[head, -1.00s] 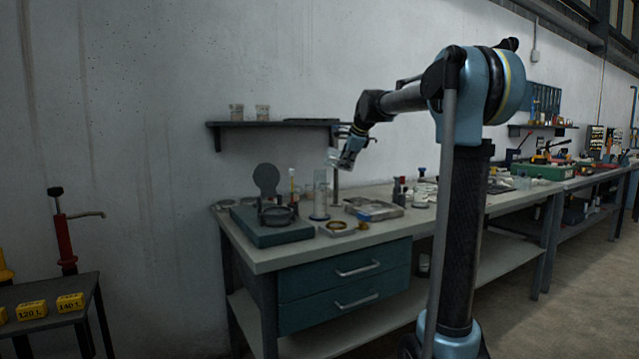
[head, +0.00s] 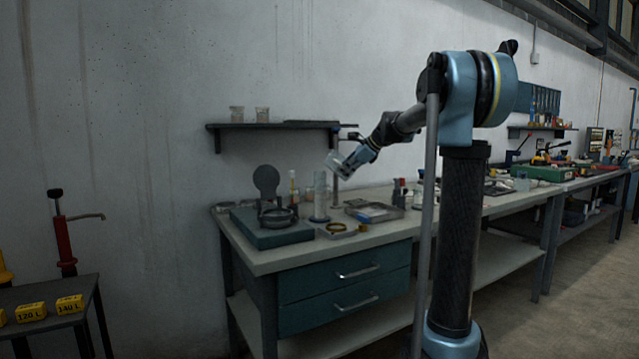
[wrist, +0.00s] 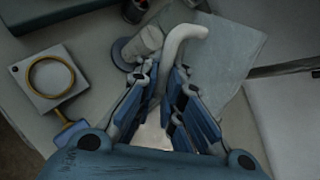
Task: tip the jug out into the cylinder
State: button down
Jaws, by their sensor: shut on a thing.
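The clear measuring cylinder (head: 320,197) stands upright on the bench, and its body (wrist: 148,41) and blue-rimmed foot show beyond the fingers in the wrist view. My gripper (head: 349,163) is shut on the small clear jug (head: 334,161). The jug is tilted and held above the cylinder's mouth, slightly to its right. In the wrist view my gripper (wrist: 160,88) has both blue fingers closed around the pale jug, with a curved pale part (wrist: 185,38) rising beyond them. Any liquid in the jug or cylinder is too small to tell.
A dark-green box with a round lidded pan (head: 272,228) sits left of the cylinder. A block with a yellow ring (head: 337,229) lies in front, and a shallow metal tray (head: 374,211) to the right. A wall shelf (head: 270,125) holds two glass beakers.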

aim_at(347, 180)
jog(key=shift+w+d+f+m+y+b, duration=0.15)
jog(key=shift+f+m+y+b, duration=0.1)
jog(key=shift+f+y, duration=0.4)
jog(key=shift+s+d+f+m+y+b, duration=0.1)
jog(key=shift+f+m+y, duration=0.1)
jog(key=shift+f+y, duration=0.45)
jog(key=shift+w+d+f+m+y+b, duration=0.15)
jog(key=shift+f+m+y+b, duration=0.1)
jog(key=shift+f+y, duration=0.4)
jog(key=shift+w+d+f+m+t+y+b, duration=0.15)
jog(key=shift+d+f+m+y+b, duration=0.4)
jog(key=shift+y, duration=0.6)
jog(key=shift+d+f+m+t+y+b, duration=0.15)
jog(key=shift+d+f+m+y+b, duration=0.15)
jog(key=shift+d+f+m+y, duration=0.55)
jog(key=shift+a+r+n+y, duration=0.15)
jog(key=shift+a+n+y, duration=0.15)
jog(key=shift+a+y, duration=0.1)
